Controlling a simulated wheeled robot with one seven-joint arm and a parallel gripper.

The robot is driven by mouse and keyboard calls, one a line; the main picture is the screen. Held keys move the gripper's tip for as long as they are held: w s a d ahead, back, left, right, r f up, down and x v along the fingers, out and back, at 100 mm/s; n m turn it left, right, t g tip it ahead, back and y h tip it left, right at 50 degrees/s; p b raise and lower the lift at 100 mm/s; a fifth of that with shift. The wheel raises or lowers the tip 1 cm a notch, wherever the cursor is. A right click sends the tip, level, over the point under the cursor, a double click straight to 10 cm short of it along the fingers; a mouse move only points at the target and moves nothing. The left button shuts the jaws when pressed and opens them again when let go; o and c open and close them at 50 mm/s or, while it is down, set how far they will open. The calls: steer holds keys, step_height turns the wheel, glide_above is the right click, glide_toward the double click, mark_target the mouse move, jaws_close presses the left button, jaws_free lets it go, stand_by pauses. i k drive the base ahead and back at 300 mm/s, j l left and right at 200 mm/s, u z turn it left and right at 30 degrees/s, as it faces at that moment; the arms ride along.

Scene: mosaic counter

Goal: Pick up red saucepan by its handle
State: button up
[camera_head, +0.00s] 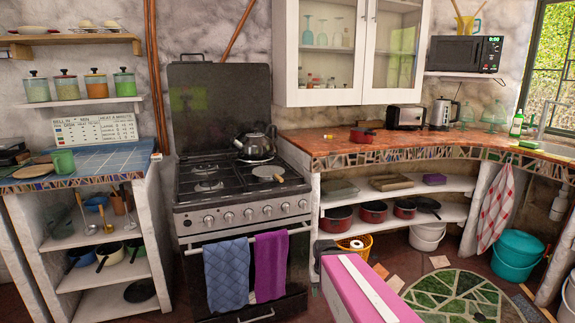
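A small red saucepan (362,136) sits upright on the orange-red counter top (400,143), right of the stove. What seems to be its dark handle reaches right, toward the toaster; it is too small to see clearly. Several larger red pots (373,212) stand on the lower shelf under this counter. My gripper's fingers do not show. A pink block with a white stripe, in the lower middle, appears to be part of my arm; it is well below and in front of the counter, apart from the saucepan.
A stove (240,190) with a steel kettle (256,142) stands left of the counter. A toaster (404,117) and an electric kettle (443,113) are right of the saucepan. A glass-door cabinet (345,55) hangs above. The counter front near the saucepan is clear.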

mark_target(358, 135)
steer(key=i+l+u, duration=0.15)
steer(key=l, duration=0.3)
steer(key=i+l+u, duration=0.15)
steer(key=l, duration=0.3)
steer(key=l+u, duration=0.15)
steer(key=l, duration=0.3)
